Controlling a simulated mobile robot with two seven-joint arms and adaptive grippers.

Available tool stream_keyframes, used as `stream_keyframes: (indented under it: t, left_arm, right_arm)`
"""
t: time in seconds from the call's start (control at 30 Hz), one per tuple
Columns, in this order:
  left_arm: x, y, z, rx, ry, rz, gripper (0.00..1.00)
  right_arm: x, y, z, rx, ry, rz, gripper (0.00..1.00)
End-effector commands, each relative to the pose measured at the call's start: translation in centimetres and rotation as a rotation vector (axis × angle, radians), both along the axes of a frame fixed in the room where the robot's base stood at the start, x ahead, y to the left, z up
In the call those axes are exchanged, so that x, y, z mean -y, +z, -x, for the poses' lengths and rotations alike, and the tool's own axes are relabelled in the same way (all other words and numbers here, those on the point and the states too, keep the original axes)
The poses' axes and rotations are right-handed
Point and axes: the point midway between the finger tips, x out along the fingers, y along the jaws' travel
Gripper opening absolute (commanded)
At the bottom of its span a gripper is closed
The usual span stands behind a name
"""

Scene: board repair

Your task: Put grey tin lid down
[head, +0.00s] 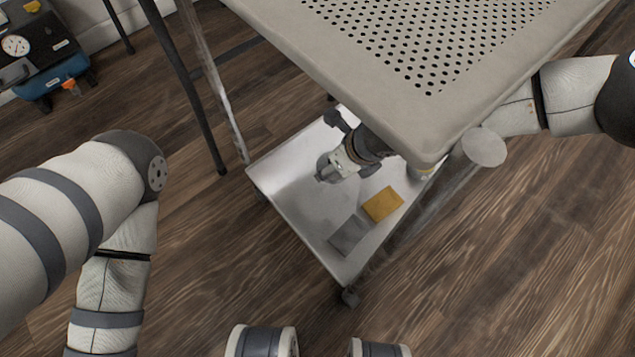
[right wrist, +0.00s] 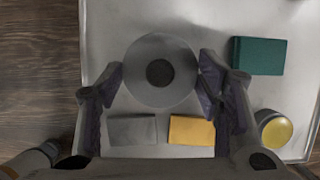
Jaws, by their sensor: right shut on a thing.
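The grey tin lid (right wrist: 160,47) is a round grey disc with a dark round centre. In the right wrist view it sits between the two fingers of my right gripper (right wrist: 158,84), which are shut on it. In the head view my right gripper (head: 328,172) is over the white lower shelf (head: 292,200) of the cart. The upper top partly hides this arm, and the lid is hard to make out there. I cannot tell whether the lid touches the shelf. My left arm shows at the left, but its gripper is out of view.
A grey flat block (right wrist: 132,130) and a yellow one (right wrist: 192,131) lie side by side on the shelf. A green block (right wrist: 259,55) and a round yellow-topped container (right wrist: 275,131) are at the right. The perforated cart top (head: 385,100) overhangs the shelf.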

Motion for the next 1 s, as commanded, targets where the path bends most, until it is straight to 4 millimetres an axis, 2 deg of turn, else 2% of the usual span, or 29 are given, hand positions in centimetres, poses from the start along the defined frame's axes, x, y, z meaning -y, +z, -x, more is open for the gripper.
stream_keyframes:
  t: [0.17, 0.3, 0.47, 0.6, 0.67, 0.7, 0.97, 1.0]
  left_arm:
    - [0.0, -0.5, 0.2, -0.009, -0.001, 0.001, 0.4]
    - [0.1, -1.6, 0.5, -0.028, -0.002, 0.003, 0.4]
    - [0.1, -2.3, 1.0, -0.048, -0.004, 0.004, 0.4]
    - [0.0, -3.1, 1.5, -0.072, -0.007, 0.005, 0.4]
    - [0.0, -3.1, 1.6, -0.073, -0.008, 0.005, 0.4]
    - [0.0, -3.0, 1.5, -0.071, -0.008, 0.005, 0.4]
    - [0.0, -3.1, 1.6, -0.074, -0.007, 0.005, 0.4]
    - [0.0, -3.1, 1.6, -0.074, -0.007, 0.005, 0.4]
  right_arm:
    - [-0.3, -1.4, -0.2, -0.001, 0.037, 0.0, 0.4]
    - [-0.3, -4.7, -0.1, -0.005, 0.036, 0.001, 0.4]
    - [-0.3, -7.4, -0.1, -0.003, 0.036, 0.001, 0.4]
    - [-0.3, -10.3, -0.1, -0.004, 0.035, 0.002, 0.4]
    - [-0.3, -10.4, -0.2, 0.0, 0.036, 0.001, 0.41]
    - [-0.3, -10.2, -0.2, 0.001, 0.036, 0.001, 0.38]
    - [-0.2, -10.4, -0.2, 0.001, 0.036, 0.001, 0.37]
    - [-0.2, -10.4, -0.2, 0.001, 0.036, 0.001, 0.64]
